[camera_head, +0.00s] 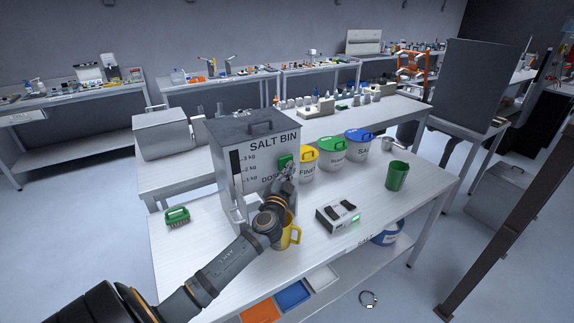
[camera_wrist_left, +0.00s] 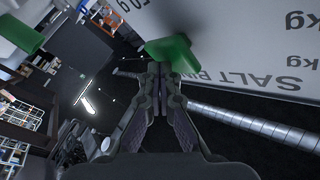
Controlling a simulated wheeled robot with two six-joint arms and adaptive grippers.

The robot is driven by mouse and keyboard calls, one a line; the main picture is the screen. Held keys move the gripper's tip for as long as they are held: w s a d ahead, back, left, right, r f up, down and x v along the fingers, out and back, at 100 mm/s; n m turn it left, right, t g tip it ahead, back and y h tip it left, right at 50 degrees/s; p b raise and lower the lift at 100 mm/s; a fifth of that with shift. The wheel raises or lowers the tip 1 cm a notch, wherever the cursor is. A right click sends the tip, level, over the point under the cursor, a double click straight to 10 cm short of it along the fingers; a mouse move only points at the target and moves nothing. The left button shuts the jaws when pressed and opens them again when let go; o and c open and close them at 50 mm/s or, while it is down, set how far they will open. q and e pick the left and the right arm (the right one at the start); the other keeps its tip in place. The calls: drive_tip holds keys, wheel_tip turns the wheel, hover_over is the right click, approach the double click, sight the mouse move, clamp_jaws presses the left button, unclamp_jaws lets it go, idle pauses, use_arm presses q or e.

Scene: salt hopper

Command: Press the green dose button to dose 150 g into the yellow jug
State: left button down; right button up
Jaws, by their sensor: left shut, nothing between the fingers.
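The grey salt bin (camera_head: 262,133), lettered "SALT BIN", stands on the front table with a level window on its face. The green dose button (camera_head: 285,161) is on its front; it also shows in the left wrist view (camera_wrist_left: 172,54). My left gripper (camera_head: 288,172) is shut and empty, with its fingertips at the button in the left wrist view (camera_wrist_left: 161,68). I cannot tell whether they touch it. The yellow jug (camera_head: 291,236) stands below the bin's front, partly hidden by my left arm. My right gripper is not in view.
A scale-like box (camera_head: 338,216) with a green light sits right of the jug. Yellow (camera_head: 308,166), green and blue tubs line the table behind. A green cup (camera_head: 397,175) stands at right, and a green brush (camera_head: 177,216) lies at left.

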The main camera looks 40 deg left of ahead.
use_arm(q)
drive_tip(key=shift+w+a+b, duration=0.2)
drive_tip(key=shift+a+b, duration=0.1)
drive_tip(key=shift+a, duration=0.35)
idle(0.5)
drive_tip(key=shift+d, duration=0.1)
drive_tip(key=shift+s+d, duration=0.25)
drive_tip(key=shift+d, duration=0.3)
drive_tip(key=shift+s+d, duration=0.25)
drive_tip(key=shift+d, duration=0.3)
drive_tip(key=shift+s+d, duration=0.3)
drive_tip(key=shift+d, duration=0.5)
drive_tip(key=shift+s+d, duration=0.3)
drive_tip(key=shift+d, duration=0.45)
drive_tip(key=shift+s+d, duration=0.3)
drive_tip(key=shift+d, duration=0.5)
